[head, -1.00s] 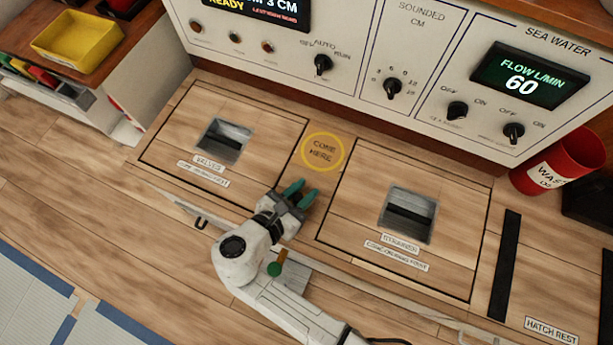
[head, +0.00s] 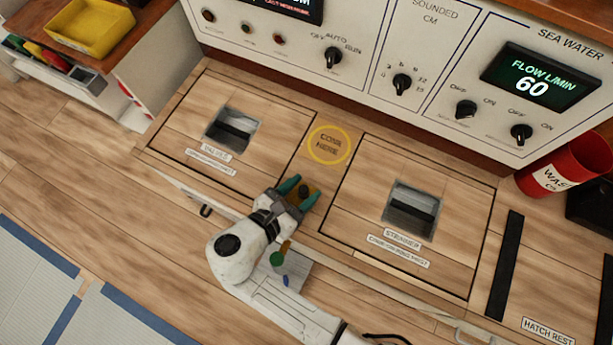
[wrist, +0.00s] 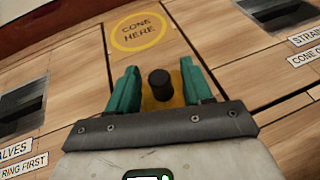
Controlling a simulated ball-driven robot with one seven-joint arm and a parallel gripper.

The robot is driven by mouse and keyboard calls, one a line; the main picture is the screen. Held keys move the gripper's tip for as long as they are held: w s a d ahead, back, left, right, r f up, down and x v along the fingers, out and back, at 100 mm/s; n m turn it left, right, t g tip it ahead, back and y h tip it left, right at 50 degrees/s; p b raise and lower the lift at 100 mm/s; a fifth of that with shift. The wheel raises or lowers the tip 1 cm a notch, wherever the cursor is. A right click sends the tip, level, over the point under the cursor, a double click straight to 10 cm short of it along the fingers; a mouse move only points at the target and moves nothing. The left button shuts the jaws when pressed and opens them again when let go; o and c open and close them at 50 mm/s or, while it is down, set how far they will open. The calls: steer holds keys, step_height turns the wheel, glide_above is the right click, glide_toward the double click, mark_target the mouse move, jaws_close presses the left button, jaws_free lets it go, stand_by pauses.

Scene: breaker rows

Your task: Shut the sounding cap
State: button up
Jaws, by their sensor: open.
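A small brass-yellow piece with a black round knob (wrist: 160,84) sits between my fingers in the wrist view; it looks like the sounding cap. In the head view its black knob (head: 304,192) shows between the fingertips. My gripper (head: 302,192) is open, its two green fingers on either side of the piece, with gaps showing in the wrist view (wrist: 160,90). Whether the cap is raised or flush is hidden by the gripper body. A green knob on a brass stem (head: 277,258) and a grey plate (head: 294,270) show beside my arm.
A left hatch (head: 180,140) and a right strainer hatch (head: 375,245) lie flat in the floor. A yellow "cone here" ring (head: 329,145) is between them. A control panel (head: 440,35) stands behind. A red waste bin (head: 562,166) is at the right.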

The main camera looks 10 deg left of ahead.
steer(key=p+v, duration=0.2)
steer(key=v, duration=0.7)
stand_by(0.4)
